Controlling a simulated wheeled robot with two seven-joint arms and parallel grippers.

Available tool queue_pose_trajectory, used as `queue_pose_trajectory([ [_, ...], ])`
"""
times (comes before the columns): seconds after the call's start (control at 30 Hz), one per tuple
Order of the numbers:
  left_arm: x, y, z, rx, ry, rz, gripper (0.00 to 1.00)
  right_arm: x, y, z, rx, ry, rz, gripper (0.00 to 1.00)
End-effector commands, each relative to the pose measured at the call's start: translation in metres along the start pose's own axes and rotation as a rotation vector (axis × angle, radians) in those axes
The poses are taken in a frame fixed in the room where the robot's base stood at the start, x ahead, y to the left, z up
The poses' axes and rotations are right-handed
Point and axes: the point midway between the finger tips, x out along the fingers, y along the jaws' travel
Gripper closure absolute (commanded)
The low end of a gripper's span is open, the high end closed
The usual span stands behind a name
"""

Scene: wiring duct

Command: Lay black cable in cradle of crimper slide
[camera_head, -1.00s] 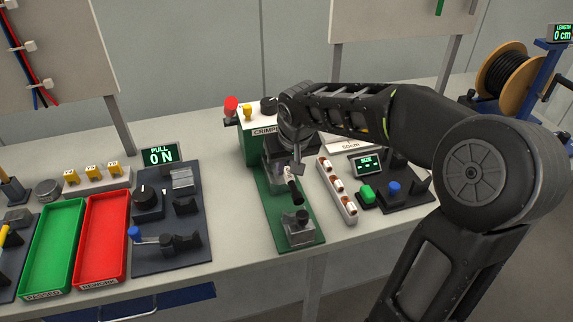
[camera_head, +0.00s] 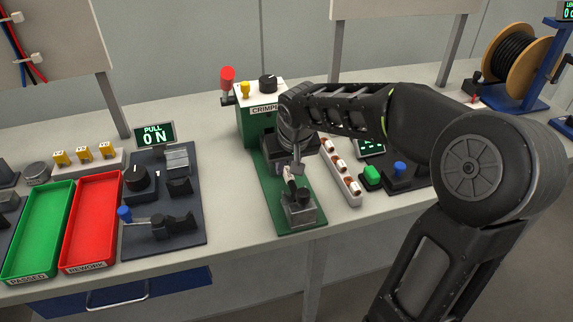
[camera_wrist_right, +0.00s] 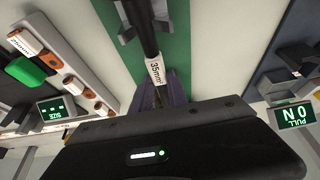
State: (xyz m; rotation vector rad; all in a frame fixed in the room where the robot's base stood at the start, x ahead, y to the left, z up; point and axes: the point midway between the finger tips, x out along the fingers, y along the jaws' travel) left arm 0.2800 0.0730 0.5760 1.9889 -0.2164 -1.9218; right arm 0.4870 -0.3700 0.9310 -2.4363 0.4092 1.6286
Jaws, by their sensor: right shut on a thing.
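The crimper (camera_head: 258,130) stands at the back of the bench, with its green base strip (camera_head: 270,200) running toward the front edge. The grey cradle block of the slide (camera_head: 300,211) sits near the strip's front end. My right gripper (camera_head: 293,174) is over the strip just behind the cradle, shut on the black cable. In the right wrist view the black cable (camera_wrist_right: 143,32) carries a white 35mm² label (camera_wrist_right: 156,70) and runs to the dark forked cradle (camera_wrist_right: 128,32). Whether it rests in the fork or hangs just above is unclear. My left gripper is not in view.
A white rack of lugs (camera_head: 341,170) stands close to the right of the strip. The green tray (camera_head: 38,230), red tray (camera_head: 92,222) and pull tester (camera_head: 163,215) are to the left. Bare bench lies between tester and strip.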

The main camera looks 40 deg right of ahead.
Motion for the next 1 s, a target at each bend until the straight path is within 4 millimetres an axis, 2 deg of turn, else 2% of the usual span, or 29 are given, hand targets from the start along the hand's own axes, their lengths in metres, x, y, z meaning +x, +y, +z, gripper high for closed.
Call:
queue_pose_trajectory([
  [0.1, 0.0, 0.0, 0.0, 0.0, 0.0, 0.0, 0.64, 0.0, 0.0, 0.0, 0.0, 0.0, 0.0, 1.0],
  [0.13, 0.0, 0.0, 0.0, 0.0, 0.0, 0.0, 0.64, 0.0, 0.0, 0.0, 0.0, 0.0, 0.0, 0.8],
  [0.43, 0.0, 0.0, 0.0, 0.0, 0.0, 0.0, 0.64, 0.0, 0.0, 0.0, 0.0, 0.0, 0.0, 0.55],
  [0.77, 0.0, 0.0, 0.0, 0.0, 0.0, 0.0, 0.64, -0.003, 0.0, 0.0, 0.0, 0.0, 0.0, 0.55],
  [0.87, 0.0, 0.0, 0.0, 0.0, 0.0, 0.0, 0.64, -0.011, 0.0, -0.001, 0.0, 0.002, 0.0, 0.55],
  [1.0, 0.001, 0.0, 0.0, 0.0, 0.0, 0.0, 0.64, -0.032, 0.0, -0.001, 0.001, 0.004, 0.0, 0.55],
])
